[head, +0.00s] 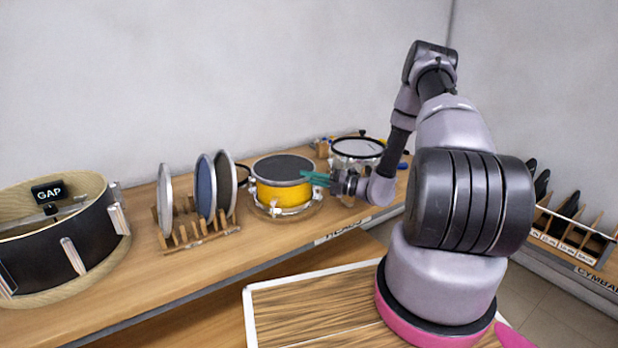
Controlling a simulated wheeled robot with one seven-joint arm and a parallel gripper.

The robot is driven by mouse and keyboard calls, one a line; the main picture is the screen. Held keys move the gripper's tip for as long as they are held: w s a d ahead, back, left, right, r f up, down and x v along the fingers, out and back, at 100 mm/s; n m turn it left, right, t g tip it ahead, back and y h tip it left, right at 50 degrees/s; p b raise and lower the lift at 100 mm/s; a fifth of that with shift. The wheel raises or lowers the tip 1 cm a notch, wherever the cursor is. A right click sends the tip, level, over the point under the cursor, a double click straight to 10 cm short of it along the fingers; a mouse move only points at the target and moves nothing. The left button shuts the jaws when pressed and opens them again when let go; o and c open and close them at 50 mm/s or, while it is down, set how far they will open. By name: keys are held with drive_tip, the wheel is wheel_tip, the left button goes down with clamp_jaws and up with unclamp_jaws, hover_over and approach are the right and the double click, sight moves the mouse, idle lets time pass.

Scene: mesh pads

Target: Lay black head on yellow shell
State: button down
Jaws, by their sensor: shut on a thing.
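The black head (283,167) is level over the top of the yellow shell (283,192) and covers its opening. It looks centred and flush, but I cannot tell whether its rim fully rests on the shell. The yellow shell stands upright on a round wooden base on the bench, with metal fittings around its lower edge. My gripper (314,178), with teal fingers, reaches in from the right and is shut on the right edge of the black head. The exact grip is too small to see clearly.
A wooden rack (200,235) left of the shell holds several upright heads, including a blue one (205,187). A large black drum (62,240) marked GAP stands at far left. A white-topped drum (357,150) stands behind my gripper. The bench front (270,235) is clear.

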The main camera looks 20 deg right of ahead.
drive_tip(key=shift+s+f, duration=0.25)
drive_tip(key=shift+f, duration=0.55)
drive_tip(key=c, duration=0.8)
unclamp_jaws()
drive_tip(key=shift+c, duration=0.2)
drive_tip(key=r+v, duration=0.1)
drive_tip(key=v, duration=0.9)
drive_tip(key=shift+d+r, duration=0.2)
drive_tip(key=shift+d, duration=0.2)
drive_tip(key=shift+r, duration=0.1)
